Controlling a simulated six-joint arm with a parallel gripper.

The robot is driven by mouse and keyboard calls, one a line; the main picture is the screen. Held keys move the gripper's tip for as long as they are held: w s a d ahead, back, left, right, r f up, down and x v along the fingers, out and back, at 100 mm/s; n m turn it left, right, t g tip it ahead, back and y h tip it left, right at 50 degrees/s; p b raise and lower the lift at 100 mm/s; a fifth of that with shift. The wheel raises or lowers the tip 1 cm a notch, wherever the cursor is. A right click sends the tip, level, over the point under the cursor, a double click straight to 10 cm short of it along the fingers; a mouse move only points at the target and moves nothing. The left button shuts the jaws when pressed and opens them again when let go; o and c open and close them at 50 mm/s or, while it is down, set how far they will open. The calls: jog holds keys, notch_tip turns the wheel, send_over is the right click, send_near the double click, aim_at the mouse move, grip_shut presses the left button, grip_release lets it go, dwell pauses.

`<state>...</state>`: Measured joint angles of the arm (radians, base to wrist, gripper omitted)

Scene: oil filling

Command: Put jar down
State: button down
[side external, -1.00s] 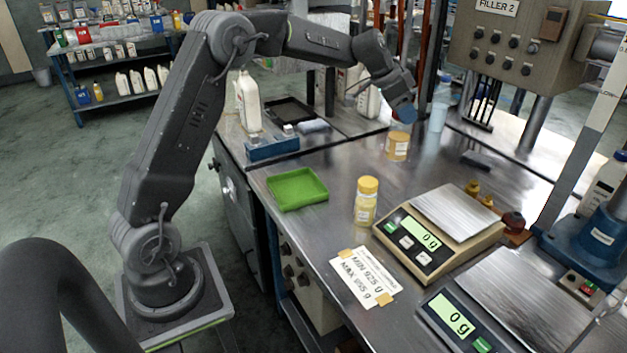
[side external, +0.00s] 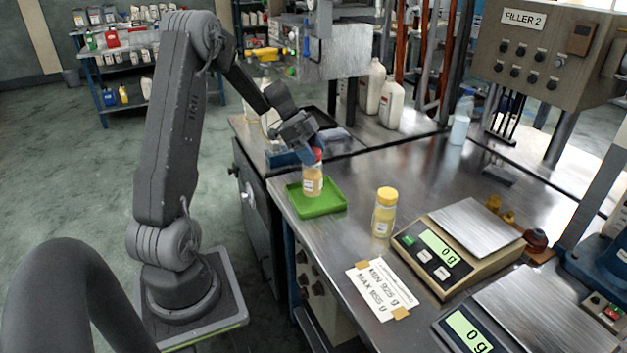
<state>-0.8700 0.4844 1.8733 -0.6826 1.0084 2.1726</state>
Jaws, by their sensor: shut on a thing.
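My gripper (side external: 309,153) has blue fingertips and is shut on a jar (side external: 313,181) near its top. The jar has a red lid, a pale label and amber contents, and stands about upright. It is over the green tray (side external: 341,207), within its rim in the side view. I cannot tell whether its base touches the tray floor. A second jar (side external: 383,216) with a yellow lid stands on the steel bench, right of the tray.
A scale (side external: 455,262) reading 0 g is right of the yellow-lidded jar. A second scale is at the lower right. A weight-limit card (side external: 384,289) lies in front. White bottles (side external: 390,104) stand at the back. The bench (side external: 425,165) behind the yellow-lidded jar is clear.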

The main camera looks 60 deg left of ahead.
aim_at(313, 169)
jog(key=shift+f, duration=2.8)
jog(key=shift+c, duration=2.1)
grip_release()
